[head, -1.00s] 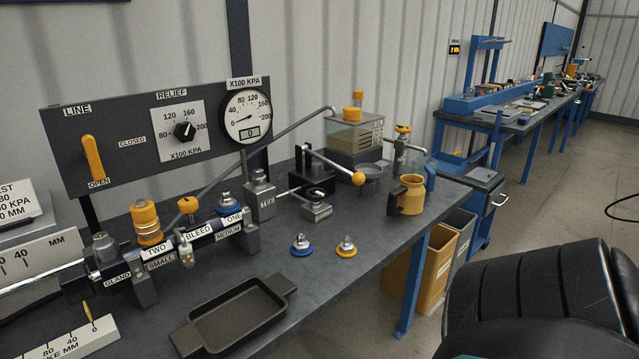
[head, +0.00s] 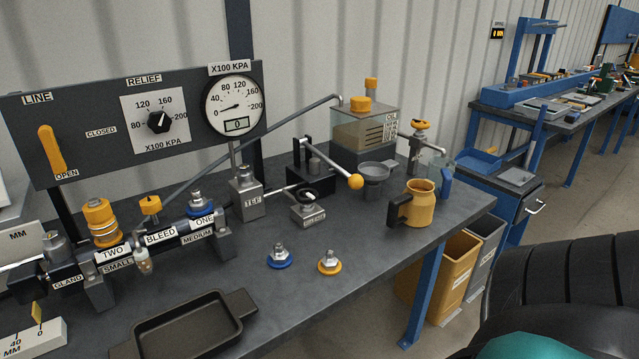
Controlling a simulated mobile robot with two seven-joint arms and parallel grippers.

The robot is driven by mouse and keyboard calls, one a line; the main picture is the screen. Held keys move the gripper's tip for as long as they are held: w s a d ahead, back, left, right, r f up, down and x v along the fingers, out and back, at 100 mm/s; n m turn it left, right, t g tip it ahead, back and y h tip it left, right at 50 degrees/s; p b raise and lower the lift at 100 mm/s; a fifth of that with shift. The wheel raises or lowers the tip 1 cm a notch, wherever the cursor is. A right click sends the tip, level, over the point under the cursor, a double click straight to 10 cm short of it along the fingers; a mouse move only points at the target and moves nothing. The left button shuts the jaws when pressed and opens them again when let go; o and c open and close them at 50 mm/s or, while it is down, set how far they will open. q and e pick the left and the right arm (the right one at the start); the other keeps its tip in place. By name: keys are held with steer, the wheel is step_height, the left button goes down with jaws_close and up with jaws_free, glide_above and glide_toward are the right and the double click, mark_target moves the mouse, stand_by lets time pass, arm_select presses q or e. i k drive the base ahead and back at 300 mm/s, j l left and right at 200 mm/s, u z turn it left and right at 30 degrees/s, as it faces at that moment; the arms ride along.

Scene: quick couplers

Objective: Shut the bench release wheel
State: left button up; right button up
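A small metal block (head: 310,217) with a label too small to read surely stands mid-bench, in front of the black hand pump (head: 313,176). A small dark wheel (head: 306,196) sits on top of this block and looks like the release wheel. Whether it is open or shut cannot be told. The pump's lever ends in a yellow ball (head: 355,181) just right of and above the wheel. Neither gripper is in view. A dark rounded part of my arm fills the lower right corner, beyond the bench's front edge.
The TEE block (head: 247,198) stands left of the wheel. Blue (head: 280,259) and yellow (head: 329,263) fittings lie in front of it. A black tray (head: 185,328) lies at the front, a yellow jug (head: 420,203) to the right. Bench surface between the fittings and jug is clear.

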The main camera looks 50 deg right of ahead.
mark_target(310, 196)
steer(key=k+l, duration=0.1)
steer(key=l, duration=0.65)
steer(key=k+l, duration=0.1)
steer(key=l, duration=0.6)
